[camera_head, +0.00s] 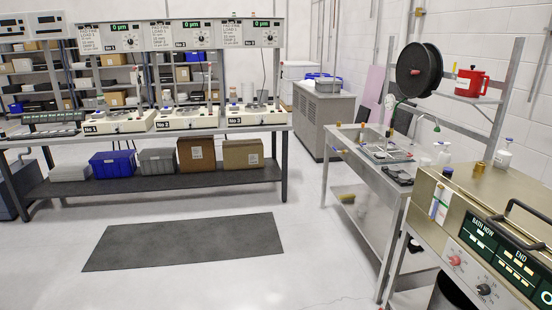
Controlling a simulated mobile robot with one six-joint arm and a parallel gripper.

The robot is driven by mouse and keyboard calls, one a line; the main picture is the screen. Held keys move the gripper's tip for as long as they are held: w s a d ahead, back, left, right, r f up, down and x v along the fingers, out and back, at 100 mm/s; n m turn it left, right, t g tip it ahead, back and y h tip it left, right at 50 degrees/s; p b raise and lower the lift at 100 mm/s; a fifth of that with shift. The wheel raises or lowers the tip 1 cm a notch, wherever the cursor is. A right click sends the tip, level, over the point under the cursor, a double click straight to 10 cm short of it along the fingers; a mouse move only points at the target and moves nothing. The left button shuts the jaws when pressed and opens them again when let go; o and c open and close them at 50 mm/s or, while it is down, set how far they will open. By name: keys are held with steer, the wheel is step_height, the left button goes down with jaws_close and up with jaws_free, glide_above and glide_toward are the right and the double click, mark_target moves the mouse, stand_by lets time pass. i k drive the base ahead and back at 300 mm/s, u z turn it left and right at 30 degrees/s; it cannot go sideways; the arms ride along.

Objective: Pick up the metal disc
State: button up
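I cannot single out a metal disc for certain in the head view. Small dark round pieces (399,176) lie on the steel sink bench (362,165) at the right, too small to make out their material. Small items also stand on the three cream machines, marked No 1 (118,123), No 2 (187,119) and No 3 (256,115), on the long bench at the left. My gripper is not in view.
A gold bath unit (485,215) with a black handle fills the right foreground. A black reel (419,70) and a red jug (471,81) are above the sink bench. A dark mat (185,241) lies on open floor. Boxes sit on the long bench's lower shelf (160,181).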

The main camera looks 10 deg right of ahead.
mark_target(394, 169)
steer(key=u, duration=0.15)
steer(key=i, duration=1.55)
steer(key=u, duration=0.3)
steer(key=i, duration=1.75)
steer(key=u, duration=0.05)
